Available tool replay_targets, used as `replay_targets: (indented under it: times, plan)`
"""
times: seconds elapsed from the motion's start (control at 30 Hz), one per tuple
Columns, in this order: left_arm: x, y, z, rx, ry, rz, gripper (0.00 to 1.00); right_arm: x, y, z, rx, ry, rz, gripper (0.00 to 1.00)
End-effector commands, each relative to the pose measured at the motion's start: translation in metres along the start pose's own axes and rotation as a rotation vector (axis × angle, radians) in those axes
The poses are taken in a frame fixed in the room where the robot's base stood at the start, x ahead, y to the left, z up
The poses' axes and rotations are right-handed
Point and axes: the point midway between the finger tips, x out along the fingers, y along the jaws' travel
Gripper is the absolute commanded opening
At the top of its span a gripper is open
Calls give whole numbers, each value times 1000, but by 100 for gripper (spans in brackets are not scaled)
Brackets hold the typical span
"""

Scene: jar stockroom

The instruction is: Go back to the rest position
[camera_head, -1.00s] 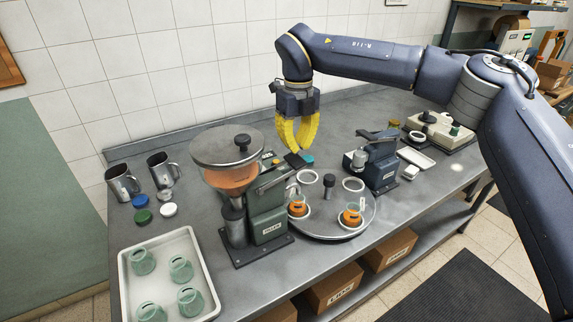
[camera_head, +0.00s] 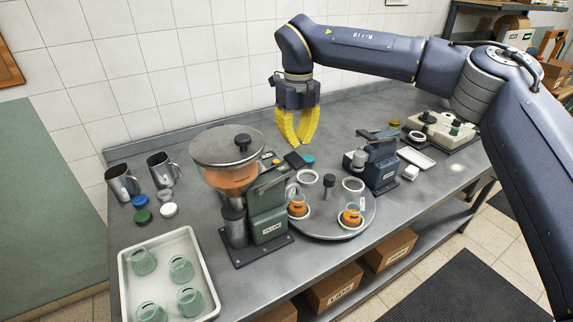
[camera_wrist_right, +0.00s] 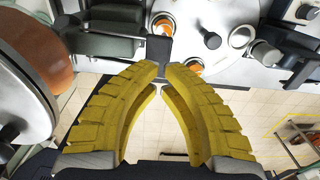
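My right gripper (camera_head: 299,144) has yellow ribbed fingers that point down over the back of the bench. In the right wrist view its fingertips (camera_wrist_right: 161,68) come together with nothing visible between them. The black lever end (camera_head: 295,160) of the green filler machine (camera_head: 268,205) lies just below the fingertips in the head view, and it shows beyond them in the wrist view (camera_wrist_right: 158,47). The fingers look apart from it. My right arm reaches in from the right with its elbow bent. My left gripper is in neither view.
A round turntable (camera_head: 335,232) carries jars with orange contents. A dark blue machine (camera_head: 378,165) stands right of it. A white tray (camera_head: 128,275) with several green glass jars is at front left. Two metal mugs (camera_head: 120,183) and several lids stand behind it.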

Motion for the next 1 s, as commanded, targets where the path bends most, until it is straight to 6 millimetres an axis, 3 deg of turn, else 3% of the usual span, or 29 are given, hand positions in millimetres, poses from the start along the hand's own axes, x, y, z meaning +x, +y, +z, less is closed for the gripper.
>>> replay_targets:
  times: [0.33, 0.7, 0.87, 1.0]
  plan:
    - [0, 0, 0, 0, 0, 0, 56, -29, 0, 0, 1, -1, -1, 0]
    - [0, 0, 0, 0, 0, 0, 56, -33, 0, 0, 1, 0, 0, 0]
    - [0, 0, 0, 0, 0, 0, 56, -19, 9, -6, 0, 33, 52, 0]
    - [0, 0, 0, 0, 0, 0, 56, 10, 32, -22, -1, 113, 189, 0]
